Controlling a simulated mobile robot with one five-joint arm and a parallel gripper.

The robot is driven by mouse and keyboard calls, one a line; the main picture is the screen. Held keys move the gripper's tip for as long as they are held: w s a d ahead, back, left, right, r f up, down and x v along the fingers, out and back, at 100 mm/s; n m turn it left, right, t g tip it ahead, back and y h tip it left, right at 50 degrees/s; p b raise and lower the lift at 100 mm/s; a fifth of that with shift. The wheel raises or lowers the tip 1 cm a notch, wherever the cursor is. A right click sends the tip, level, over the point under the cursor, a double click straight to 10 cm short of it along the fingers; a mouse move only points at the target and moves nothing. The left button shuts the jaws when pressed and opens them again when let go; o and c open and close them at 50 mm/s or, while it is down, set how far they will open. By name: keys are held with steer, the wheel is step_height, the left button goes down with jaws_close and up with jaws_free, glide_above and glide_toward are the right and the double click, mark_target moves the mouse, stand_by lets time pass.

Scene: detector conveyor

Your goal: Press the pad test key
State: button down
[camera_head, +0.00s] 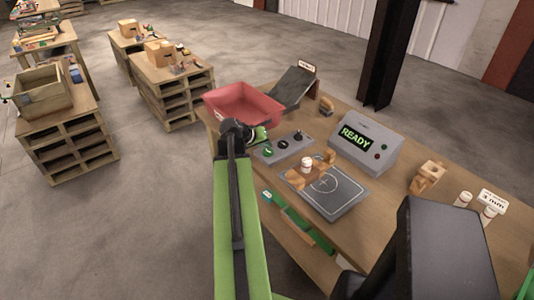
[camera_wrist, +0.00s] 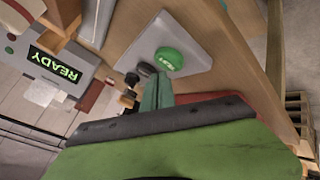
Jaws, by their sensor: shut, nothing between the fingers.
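A grey key panel (camera_head: 282,149) lies on the wooden bench. Its round green key (camera_head: 268,152) sits at the near left end. The wrist view shows that green key (camera_wrist: 169,59) with small, hard-to-read white lettering. Dark round controls (camera_wrist: 147,70) sit beside it on the panel. My gripper (camera_head: 263,133) is above and just behind the panel's left end, close to the green key. In the wrist view my gripper (camera_wrist: 157,82) is shut and empty, its tips just below the key in the picture. Whether they touch it I cannot tell.
A grey test pad (camera_head: 340,199) with wooden blocks and a white bottle (camera_head: 306,164) lies right of the panel. A grey box (camera_head: 366,146) with a READY display stands behind. A red tray (camera_head: 240,103) and a dark ramp (camera_head: 291,87) are at the back left.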

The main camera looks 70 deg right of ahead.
mark_target(266, 152)
steer(key=shift+s+f, duration=0.1)
steer(key=shift+f, duration=0.25)
steer(key=shift+f+b, duration=0.45)
steer(key=shift+b, duration=0.25)
steer(key=shift+r, duration=0.15)
stand_by(0.4)
steer(key=shift+r+p, duration=0.7)
steer(key=shift+p, duration=0.15)
step_height(266, 152, up, 5)
steer(key=p, duration=0.5)
steer(key=shift+r, duration=0.1)
